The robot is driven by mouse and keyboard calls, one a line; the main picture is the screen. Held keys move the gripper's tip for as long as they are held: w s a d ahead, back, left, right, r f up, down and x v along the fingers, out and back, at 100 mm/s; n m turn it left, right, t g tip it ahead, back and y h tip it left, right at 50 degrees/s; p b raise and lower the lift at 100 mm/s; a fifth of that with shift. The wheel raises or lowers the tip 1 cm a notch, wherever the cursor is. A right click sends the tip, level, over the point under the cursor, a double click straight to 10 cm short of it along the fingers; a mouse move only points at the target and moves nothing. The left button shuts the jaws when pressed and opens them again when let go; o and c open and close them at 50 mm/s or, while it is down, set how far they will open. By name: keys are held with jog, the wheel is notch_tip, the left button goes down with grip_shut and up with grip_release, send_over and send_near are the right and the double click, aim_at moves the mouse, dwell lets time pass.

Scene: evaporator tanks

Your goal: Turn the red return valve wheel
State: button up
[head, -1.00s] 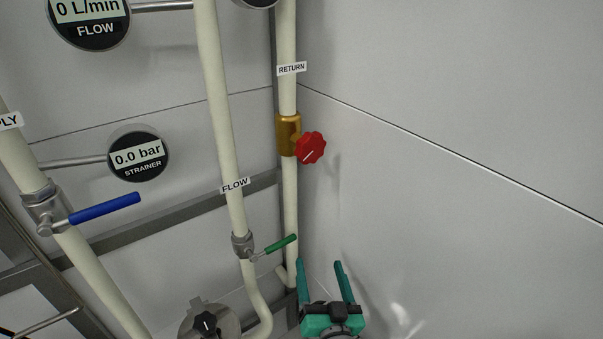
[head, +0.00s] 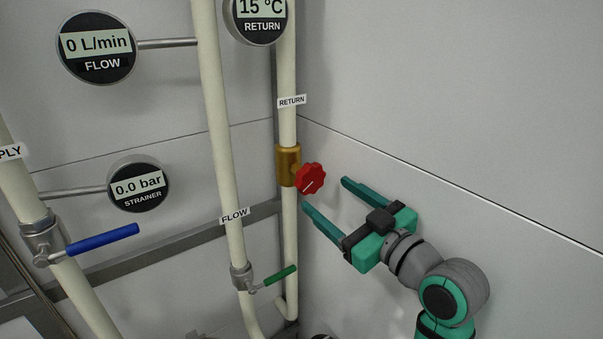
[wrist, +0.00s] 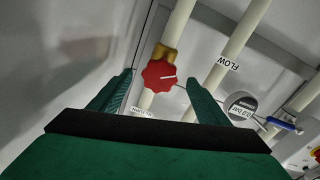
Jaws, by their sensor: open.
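The red return valve wheel (head: 310,179) is a small lobed knob with a white line on its face. It sits on a brass valve body (head: 287,165) on the cream RETURN pipe (head: 288,122). My gripper (head: 324,194) is open, with its two green fingers pointing up and left toward the wheel. In the head view the fingertips are just right of and below the wheel, apart from it in the picture. In the wrist view the wheel (wrist: 159,76) shows between the two fingers, beyond them, nearer the left finger. Nothing is between the jaws.
The FLOW pipe (head: 219,130) with a green lever (head: 275,280) runs left of the return pipe. A blue lever (head: 102,239) and several gauges, such as the strainer gauge (head: 138,184), are further left. A plain wall (head: 460,100) stands right of the wheel.

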aim_at(301, 173)
jog(key=shift+n, duration=0.4)
jog(key=x, duration=0.7)
jog(key=r+x, duration=0.1)
jog(key=x, duration=0.2)
jog(key=shift+a, duration=0.3)
jog(key=shift+w, duration=0.1)
jog(key=c, duration=1.1)
jog(key=shift+o, duration=0.2)
